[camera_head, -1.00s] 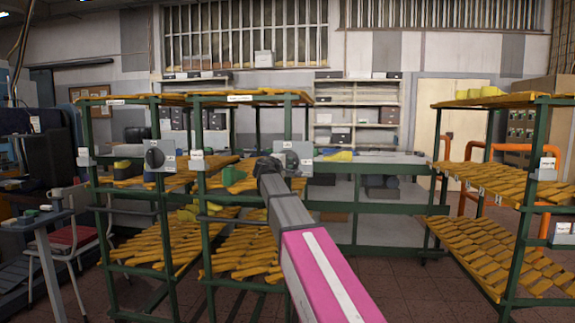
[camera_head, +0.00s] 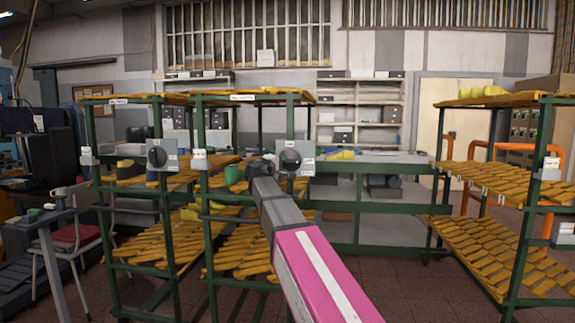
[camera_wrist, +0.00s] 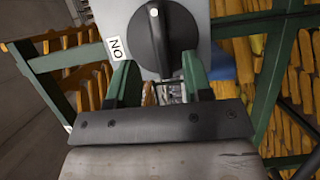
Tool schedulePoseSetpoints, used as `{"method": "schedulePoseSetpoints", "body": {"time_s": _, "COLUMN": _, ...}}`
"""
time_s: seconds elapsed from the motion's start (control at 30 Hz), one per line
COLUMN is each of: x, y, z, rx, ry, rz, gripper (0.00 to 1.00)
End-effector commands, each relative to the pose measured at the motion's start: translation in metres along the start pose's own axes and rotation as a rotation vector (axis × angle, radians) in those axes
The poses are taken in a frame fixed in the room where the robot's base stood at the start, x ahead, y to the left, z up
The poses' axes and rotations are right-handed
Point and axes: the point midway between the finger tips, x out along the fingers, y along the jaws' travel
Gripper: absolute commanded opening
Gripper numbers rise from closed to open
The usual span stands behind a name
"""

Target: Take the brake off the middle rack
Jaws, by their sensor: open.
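The middle rack (camera_head: 207,228) is a green frame with slatted yellow shelves. A grey brake plate with a round black knob (camera_head: 290,160) is on its right front post. In the wrist view the black knob (camera_wrist: 160,38) has a raised bar running up and down the picture, with a white ON label (camera_wrist: 115,48) at its left. My gripper (camera_wrist: 160,75) is open, its green fingers at either side of the knob's lower end. I cannot tell whether they touch it. In the head view my gripper (camera_head: 262,167) is just left of the knob.
A similar rack (camera_head: 162,235) with its own knob (camera_head: 157,157) stands close at the left. Another rack (camera_head: 517,215) stands at the right. A grey-topped green bench (camera_head: 385,158) is behind. A red-seated chair (camera_head: 68,238) is at far left. Floor is clear between the middle and right racks.

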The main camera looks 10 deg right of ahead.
Motion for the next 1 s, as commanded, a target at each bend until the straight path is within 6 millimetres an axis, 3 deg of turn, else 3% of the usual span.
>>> {"method": "schedulePoseSetpoints", "body": {"time_s": 0.1, "x": -0.022, "y": -0.001, "z": 0.002, "rx": 0.0, "ry": 0.0, "rz": 0.0, "gripper": 0.46}}
{"method": "schedulePoseSetpoints", "body": {"time_s": 0.3, "x": -0.041, "y": 0.0, "z": 0.001, "rx": 0.0, "ry": -0.001, "rz": 0.0, "gripper": 0.46}}
{"method": "schedulePoseSetpoints", "body": {"time_s": 0.77, "x": -0.043, "y": -0.005, "z": 0.002, "rx": 0.004, "ry": -0.002, "rz": -0.01, "gripper": 0.46}}
{"method": "schedulePoseSetpoints", "body": {"time_s": 0.87, "x": -0.041, "y": -0.029, "z": 0.009, "rx": 0.021, "ry": -0.008, "rz": -0.057, "gripper": 0.46}}
{"method": "schedulePoseSetpoints", "body": {"time_s": 1.0, "x": -0.035, "y": -0.097, "z": 0.031, "rx": 0.076, "ry": -0.035, "rz": -0.199, "gripper": 0.46}}
